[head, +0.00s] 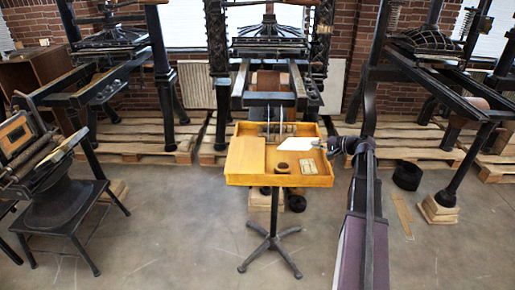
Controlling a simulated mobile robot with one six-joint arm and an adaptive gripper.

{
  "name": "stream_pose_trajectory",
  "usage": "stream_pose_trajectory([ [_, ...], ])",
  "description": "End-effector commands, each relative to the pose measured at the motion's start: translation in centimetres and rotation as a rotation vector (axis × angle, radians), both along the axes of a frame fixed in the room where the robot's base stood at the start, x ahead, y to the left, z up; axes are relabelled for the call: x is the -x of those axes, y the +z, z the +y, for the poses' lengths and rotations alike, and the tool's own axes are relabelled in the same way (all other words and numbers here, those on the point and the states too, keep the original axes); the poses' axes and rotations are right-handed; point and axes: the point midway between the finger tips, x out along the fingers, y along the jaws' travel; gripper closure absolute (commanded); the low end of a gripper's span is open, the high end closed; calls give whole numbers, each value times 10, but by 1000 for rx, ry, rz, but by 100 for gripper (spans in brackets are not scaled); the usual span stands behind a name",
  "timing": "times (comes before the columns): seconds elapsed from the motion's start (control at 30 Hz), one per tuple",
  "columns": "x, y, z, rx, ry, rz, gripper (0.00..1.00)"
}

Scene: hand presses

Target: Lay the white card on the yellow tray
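The white card (296,144) is a flat pale piece over the right half of the yellow tray (278,181), with a pointed left end. My gripper (322,146) comes in from the right over the tray's right rim. Its fingertips meet the card's right end and appear shut on it. Whether the card touches the tray floor or hangs just above it, I cannot tell. The tray is a shallow box on a dark stand with splayed feet.
In the tray are a flat yellow panel (245,156) at left, a small round brown thing (282,168) and a small pale printed piece (308,167). Dark hand presses (270,42) stand behind and at both sides on wooden pallets.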

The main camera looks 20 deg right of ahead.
Motion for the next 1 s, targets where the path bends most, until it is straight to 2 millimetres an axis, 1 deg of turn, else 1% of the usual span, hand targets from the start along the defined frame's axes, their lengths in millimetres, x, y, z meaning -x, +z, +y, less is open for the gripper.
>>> stream_pose_trajectory([
  [0.03,-10,-4,20,-13,48,-16,100],
  [0.17,-26,-2,69,-57,168,-58,100],
  [0.2,-30,-1,84,-71,204,-70,100],
  [0.27,-36,0,106,-93,259,-88,100],
  [0.3,-40,1,121,-108,295,-99,100],
  [0.4,-46,3,156,-146,379,-122,100],
  [0.53,-50,6,193,-191,470,-145,100],
  [0.6,-51,7,207,-208,504,-152,100],
  [0.7,-52,9,222,-227,540,-160,100],
  [0.83,-52,10,231,-239,561,-165,100],
  [1.0,-52,11,232,-241,564,-165,100],
])
